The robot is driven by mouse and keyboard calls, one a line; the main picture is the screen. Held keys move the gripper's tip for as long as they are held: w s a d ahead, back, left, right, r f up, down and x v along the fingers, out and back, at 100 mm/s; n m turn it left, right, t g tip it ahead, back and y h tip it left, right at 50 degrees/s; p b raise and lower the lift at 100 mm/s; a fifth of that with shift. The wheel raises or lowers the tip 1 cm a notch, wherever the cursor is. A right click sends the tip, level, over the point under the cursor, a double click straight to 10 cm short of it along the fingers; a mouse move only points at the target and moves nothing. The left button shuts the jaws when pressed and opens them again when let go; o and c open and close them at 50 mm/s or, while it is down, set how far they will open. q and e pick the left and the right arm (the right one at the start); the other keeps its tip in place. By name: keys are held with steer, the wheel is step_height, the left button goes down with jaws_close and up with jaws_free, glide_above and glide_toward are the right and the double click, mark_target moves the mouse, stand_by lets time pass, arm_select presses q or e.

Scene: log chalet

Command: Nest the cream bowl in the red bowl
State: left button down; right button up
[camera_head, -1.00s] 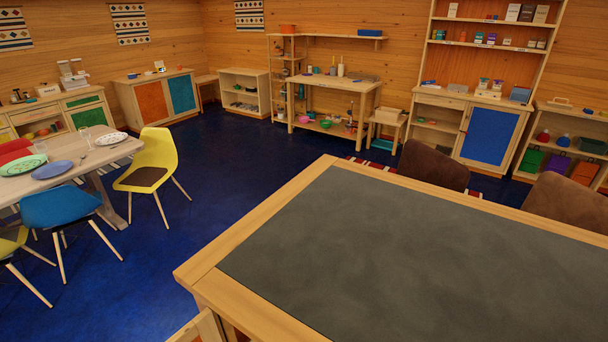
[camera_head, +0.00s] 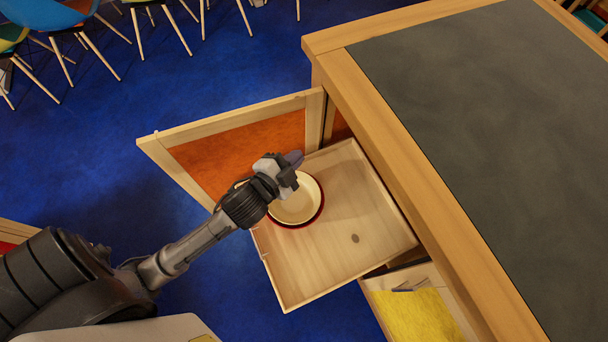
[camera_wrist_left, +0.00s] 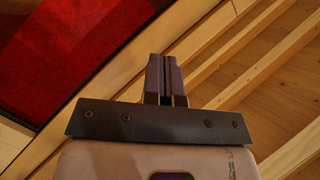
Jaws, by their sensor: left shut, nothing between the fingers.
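The cream bowl (camera_head: 297,208) sits inside the red bowl (camera_head: 303,225). Only a thin red rim shows around the cream one. Both rest on a pulled-out wooden tray or drawer (camera_head: 345,240), near its left side. My left gripper (camera_head: 296,158) is over the bowls' far edge, shut and empty, and its wrist hides part of the bowls. The shut fingers also show in the left wrist view (camera_wrist_left: 165,75), with no bowl in sight there. My right gripper is not in view.
An open door with an orange panel (camera_head: 225,150) stands beside the tray. A dark-topped wooden counter (camera_head: 480,110) is at the right. Chairs (camera_head: 150,5) stand at the far left, with clear blue floor (camera_head: 110,150) between.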

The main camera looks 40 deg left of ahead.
arm_select(q)
steer(key=w+d+r+m+t+h+b, duration=0.4)
steer(key=m+h+b, duration=0.4)
steer(key=m, duration=0.4)
steer(key=n+g+b, duration=1.8)
steer(key=n+g, duration=0.5)
steer(key=n, duration=1.2)
glide_toward(307, 215)
steer(key=x, duration=0.6)
steer(key=shift+s+d+f+b, duration=0.15)
steer(key=shift+s+d+b, duration=0.1)
steer(key=shift+b, duration=0.15)
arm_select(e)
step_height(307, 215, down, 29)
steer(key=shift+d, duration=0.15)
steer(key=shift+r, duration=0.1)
